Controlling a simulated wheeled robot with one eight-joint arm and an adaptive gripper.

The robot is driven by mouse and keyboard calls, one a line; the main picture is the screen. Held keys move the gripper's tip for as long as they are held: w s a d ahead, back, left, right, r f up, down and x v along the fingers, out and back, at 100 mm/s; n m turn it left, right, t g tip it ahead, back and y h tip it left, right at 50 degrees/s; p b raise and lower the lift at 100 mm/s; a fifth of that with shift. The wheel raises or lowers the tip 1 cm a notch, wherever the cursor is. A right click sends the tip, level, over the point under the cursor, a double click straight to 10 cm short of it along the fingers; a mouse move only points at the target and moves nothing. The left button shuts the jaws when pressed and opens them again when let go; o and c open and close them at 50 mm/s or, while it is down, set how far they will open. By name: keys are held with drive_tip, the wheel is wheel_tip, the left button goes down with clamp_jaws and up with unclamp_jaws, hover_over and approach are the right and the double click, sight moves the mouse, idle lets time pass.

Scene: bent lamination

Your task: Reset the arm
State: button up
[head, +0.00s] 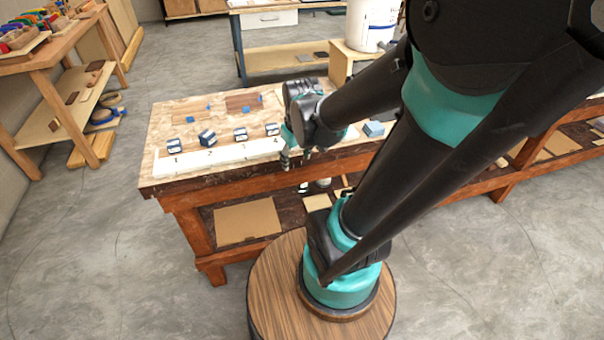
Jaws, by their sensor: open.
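My arm rises from its round wooden base and reaches over to the workbench (170,123). My gripper (297,160) hangs at the bench's front edge, near the right end of a white board (215,157). It is small in the view and points down. Its jaws are open, with nothing seen between them. Several small dark blue blocks with pale labels, one of them (207,137), stand in a row behind the white board, left of my gripper. Numbers mark the board. My forearm and upper arm hide the bench's right part.
A light blue block (374,129) lies on the bench, right of my wrist. A white bucket (370,25) stands behind the bench. A side table (50,52) with colourful tools is at the left. Cardboard (247,221) lies on the bench's lower shelf.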

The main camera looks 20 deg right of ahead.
drive_tip(key=s+f+m, duration=0.3)
drive_tip(key=s, duration=0.2)
drive_tip(key=shift+d+f+m+t, duration=0.3)
drive_tip(key=shift+f+m+t, duration=0.05)
drive_tip(key=shift+m+t, duration=0.05)
idle(0.7)
